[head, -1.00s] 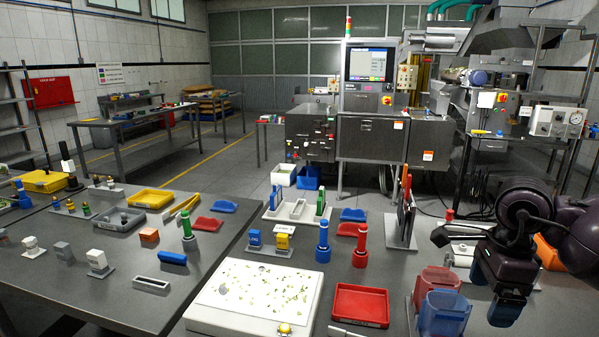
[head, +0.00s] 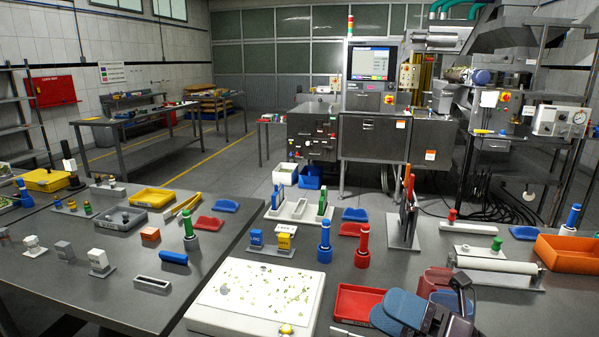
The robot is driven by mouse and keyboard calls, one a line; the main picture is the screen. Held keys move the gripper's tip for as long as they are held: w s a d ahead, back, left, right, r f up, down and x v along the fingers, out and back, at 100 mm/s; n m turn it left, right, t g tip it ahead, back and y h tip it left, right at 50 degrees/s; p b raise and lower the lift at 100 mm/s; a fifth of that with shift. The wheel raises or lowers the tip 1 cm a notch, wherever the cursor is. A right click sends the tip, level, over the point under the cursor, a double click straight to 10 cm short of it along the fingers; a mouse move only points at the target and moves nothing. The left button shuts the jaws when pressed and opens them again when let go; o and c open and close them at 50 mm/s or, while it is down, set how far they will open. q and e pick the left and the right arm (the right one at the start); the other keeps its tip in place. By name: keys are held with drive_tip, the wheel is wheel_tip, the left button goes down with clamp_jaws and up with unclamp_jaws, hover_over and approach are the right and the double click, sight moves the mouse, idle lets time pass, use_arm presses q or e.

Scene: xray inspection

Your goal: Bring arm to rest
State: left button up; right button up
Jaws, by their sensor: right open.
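My right gripper (head: 396,312) is at the bottom of the head view, right of centre. Whether the gripper touches the tray cannot be told. My left gripper is not in view.
A white light panel (head: 262,297) lies left of the gripper. Blue and red bottles (head: 362,246) and an upright rack (head: 405,215) stand behind. A roller on a base (head: 496,265) and an orange bin (head: 570,255) are at the right. The table's front right is bare.

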drive_tip(key=s+d+f+m+t+h, duration=0.25)
drive_tip(key=d+f+m+h, duration=0.45)
drive_tip(key=m+h, duration=0.5)
drive_tip(key=s+d+f+m+t+h, duration=0.1)
drive_tip(key=d+f+m+t+h, duration=0.2)
drive_tip(key=d+f+m+h, duration=0.9)
drive_tip(key=s+a+f+m+g+y, duration=0.1)
drive_tip(key=s+f+m+g, duration=0.25)
drive_tip(key=s, duration=0.35)
drive_tip(key=s+a+f+m+g+y, duration=0.2)
drive_tip(key=s+m+g, duration=0.3)
drive_tip(key=s, duration=0.2)
drive_tip(key=s+a+f+m+g+y, duration=0.1)
drive_tip(key=s+f+m+g, duration=0.25)
drive_tip(key=s, duration=0.35)
drive_tip(key=w+f+t+y, duration=0.1)
drive_tip(key=w+f+t, duration=0.5)
drive_tip(key=w+t, duration=0.2)
drive_tip(key=shift+w+a+f+n, duration=0.3)
drive_tip(key=shift+w+f+n, duration=0.05)
drive_tip(key=shift+f+n, duration=0.05)
